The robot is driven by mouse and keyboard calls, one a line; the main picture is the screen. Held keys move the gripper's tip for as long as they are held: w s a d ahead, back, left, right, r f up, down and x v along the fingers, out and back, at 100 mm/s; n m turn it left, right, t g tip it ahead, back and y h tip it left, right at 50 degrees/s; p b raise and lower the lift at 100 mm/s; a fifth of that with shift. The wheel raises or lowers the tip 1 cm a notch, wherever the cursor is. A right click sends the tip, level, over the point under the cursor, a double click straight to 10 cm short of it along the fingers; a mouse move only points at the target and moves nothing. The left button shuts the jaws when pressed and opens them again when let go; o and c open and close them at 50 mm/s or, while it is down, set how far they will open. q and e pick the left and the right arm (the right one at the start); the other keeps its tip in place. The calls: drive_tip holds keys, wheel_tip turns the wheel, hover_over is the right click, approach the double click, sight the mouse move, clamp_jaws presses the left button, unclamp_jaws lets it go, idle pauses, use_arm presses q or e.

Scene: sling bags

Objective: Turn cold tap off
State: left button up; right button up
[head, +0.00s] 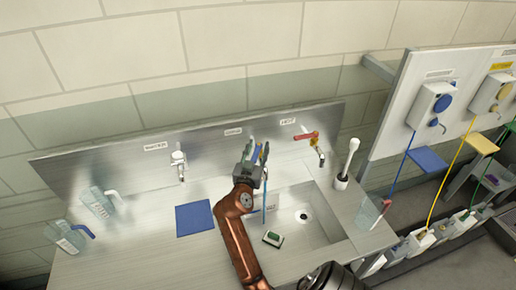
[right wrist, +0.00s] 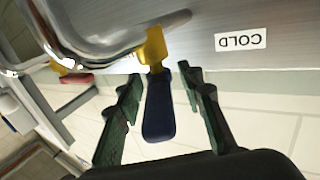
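The cold tap's lever has a blue handle (right wrist: 158,108) on a yellow base (right wrist: 153,48). It sticks out from the metal panel beside the upside-down COLD label (right wrist: 240,40) in the right wrist view. My right gripper (right wrist: 160,110) is open, with one green finger on each side of the blue handle and visible gaps between. In the head view my right gripper (head: 254,160) is at the cold tap below its label (head: 233,131) and hides most of it. A thin blue vertical streak (head: 264,208) shows below it; I cannot tell what it is.
The hot tap has a red lever (head: 305,136) just to the right. Another tap (head: 178,160) stands left. The sink basin (head: 325,215) is below, with a green-and-white sponge (head: 273,238) at its edge. Bottles (head: 97,203), a blue mat (head: 195,218) and a white brush (head: 347,160) stand around.

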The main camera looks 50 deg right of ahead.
sight(258, 149)
wheel_tip(258, 149, up, 10)
idle(0.6)
drive_tip(key=shift+c, duration=0.7)
